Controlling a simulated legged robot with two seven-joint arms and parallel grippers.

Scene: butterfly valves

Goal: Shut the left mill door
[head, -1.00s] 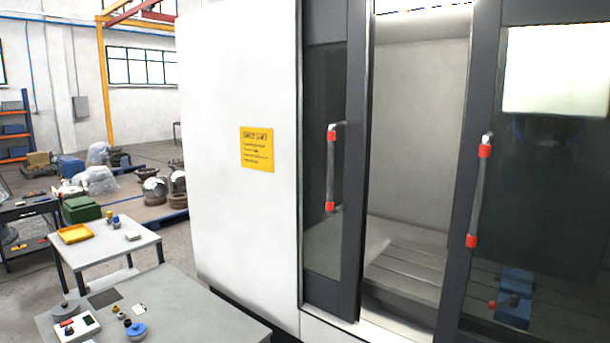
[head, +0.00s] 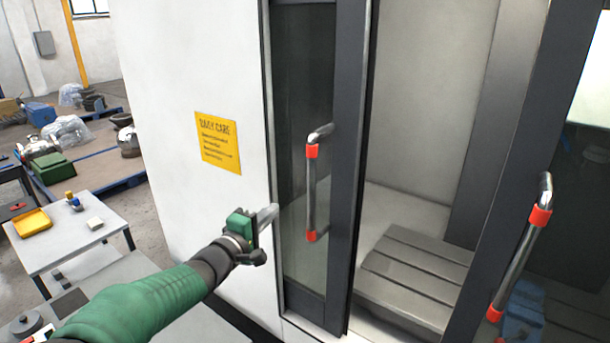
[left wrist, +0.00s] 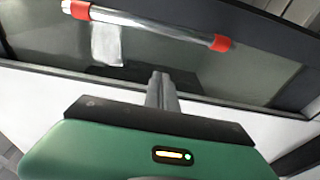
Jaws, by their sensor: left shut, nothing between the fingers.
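The left mill door (head: 345,190) is a dark-framed panel with a glass window, standing at the left of the machine's opening. Its upright handle (head: 312,190) is a metal bar with red ends; the same handle (left wrist: 150,24) lies across the top of the left wrist view. My left gripper (head: 271,214) is shut and empty. It is in front of the door's left edge, to the left of the handle and apart from it. Its closed fingers (left wrist: 161,92) point toward the door in the left wrist view. My right gripper does not show.
A gap between the doors shows the slotted mill bed (head: 415,270). The right mill door (head: 570,150) with its own handle (head: 522,245) stands at the right. A yellow sign (head: 218,143) is on the white housing. A small table (head: 70,238) with a yellow tray stands at the left.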

